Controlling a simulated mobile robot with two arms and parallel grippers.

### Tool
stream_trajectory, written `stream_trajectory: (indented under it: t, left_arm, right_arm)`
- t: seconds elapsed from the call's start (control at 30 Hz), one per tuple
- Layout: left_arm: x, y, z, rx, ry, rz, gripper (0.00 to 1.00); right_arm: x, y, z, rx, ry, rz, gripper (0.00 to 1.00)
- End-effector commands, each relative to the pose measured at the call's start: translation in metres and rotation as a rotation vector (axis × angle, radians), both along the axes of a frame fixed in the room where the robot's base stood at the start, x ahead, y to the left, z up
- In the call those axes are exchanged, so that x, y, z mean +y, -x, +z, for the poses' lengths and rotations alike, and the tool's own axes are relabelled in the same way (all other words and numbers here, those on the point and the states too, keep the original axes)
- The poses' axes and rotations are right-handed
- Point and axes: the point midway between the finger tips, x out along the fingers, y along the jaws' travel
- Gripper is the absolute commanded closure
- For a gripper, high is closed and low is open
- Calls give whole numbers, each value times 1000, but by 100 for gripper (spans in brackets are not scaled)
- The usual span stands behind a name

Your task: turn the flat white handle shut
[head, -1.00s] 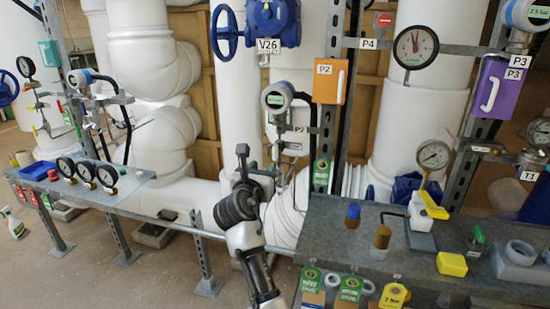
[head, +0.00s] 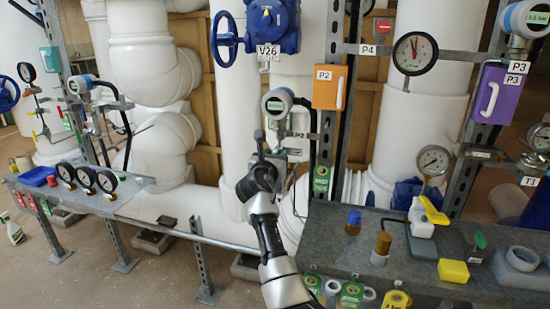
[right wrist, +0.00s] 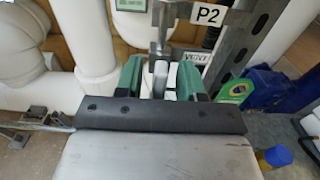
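A flat white handle (right wrist: 160,80) shows in the right wrist view, below a metal fitting and beside the VENT label (right wrist: 196,57). My right gripper (right wrist: 160,82) is open, with one green-padded finger on each side of the handle. Gaps show between the handle and the fingers; I cannot tell whether either touches it. In the head view my right gripper (head: 262,142) is in front of the P2 pipework, under the round gauge transmitter (head: 277,103). There the handle is hidden or too small to make out. My left gripper is not in view.
An orange box (head: 328,88) is right of the gripper on a steel post. A grey bench (head: 335,235) at right holds capped bottles and a yellow-handled valve (head: 428,212). Thick white pipes stand behind. A gauge shelf (head: 125,190) is at left.

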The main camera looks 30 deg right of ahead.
Motion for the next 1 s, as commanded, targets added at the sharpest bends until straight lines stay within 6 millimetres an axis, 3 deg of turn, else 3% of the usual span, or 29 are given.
stream_trajectory:
  t: [0.07,0.3,0.33,0.67,1.0]
  left_arm:
    - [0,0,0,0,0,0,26]
    - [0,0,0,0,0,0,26]
    - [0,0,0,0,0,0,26]
    - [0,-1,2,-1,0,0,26]
    - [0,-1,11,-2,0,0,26]
  right_arm:
    - [0,0,0,0,0,0,62]
    - [1,0,0,1,-1,0,98]
    - [1,0,0,1,-1,0,100]
    - [0,0,0,-21,-20,0,100]
    - [0,1,0,-175,-152,1,100]
